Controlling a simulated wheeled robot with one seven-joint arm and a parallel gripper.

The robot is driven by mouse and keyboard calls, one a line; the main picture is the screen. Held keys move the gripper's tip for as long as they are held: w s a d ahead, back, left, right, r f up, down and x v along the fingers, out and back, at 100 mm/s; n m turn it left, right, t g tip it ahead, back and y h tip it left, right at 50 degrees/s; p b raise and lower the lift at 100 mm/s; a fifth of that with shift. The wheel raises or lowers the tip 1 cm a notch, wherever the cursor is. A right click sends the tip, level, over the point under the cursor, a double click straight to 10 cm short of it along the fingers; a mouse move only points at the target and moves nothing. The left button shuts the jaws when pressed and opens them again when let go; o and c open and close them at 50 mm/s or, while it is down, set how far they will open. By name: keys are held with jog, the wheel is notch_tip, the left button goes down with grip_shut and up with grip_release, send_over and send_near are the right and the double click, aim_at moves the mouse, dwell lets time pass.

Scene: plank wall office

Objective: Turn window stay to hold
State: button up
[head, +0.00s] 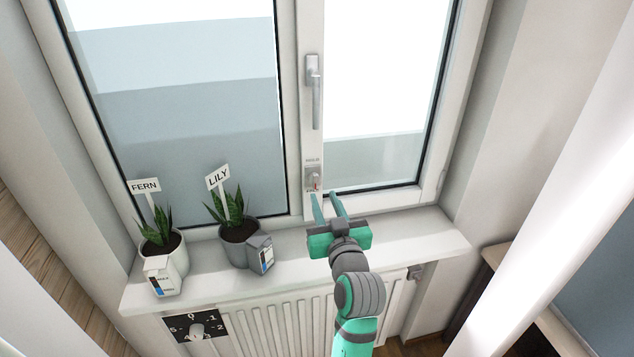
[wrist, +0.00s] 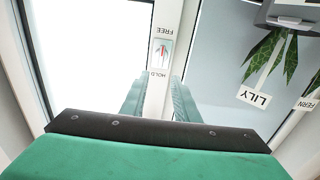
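The window stay (head: 313,180) is a small grey fitting low on the white post between the two panes, below the long window handle (head: 316,92). A small label sits just above it in the head view. In the wrist view the stay (wrist: 161,52) appears upside down between the words FREE and HOLD, with a bit of red on it. Its exact turn is too small to tell. My gripper (head: 323,195) is open, its two teal fingers pointing at the post just below the stay. Nothing shows between the fingers in the wrist view (wrist: 156,92), and they appear apart from the stay.
Potted plants labelled FERN (head: 172,258) and LILY (head: 239,240) stand on the white sill (head: 420,232) to the left, with small boxes (head: 162,276) (head: 260,254) in front. A radiator (head: 275,330) with a dial (head: 196,327) is below. The sill right of my gripper is clear.

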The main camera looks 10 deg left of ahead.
aim_at(314, 178)
jog(key=x, duration=0.8)
jog(key=shift+w+a, duration=0.2)
jog(key=shift+w, duration=0.25)
jog(key=shift+w, duration=0.1)
jog(key=c, duration=0.4)
jog(key=shift+a, duration=0.15)
grip_shut()
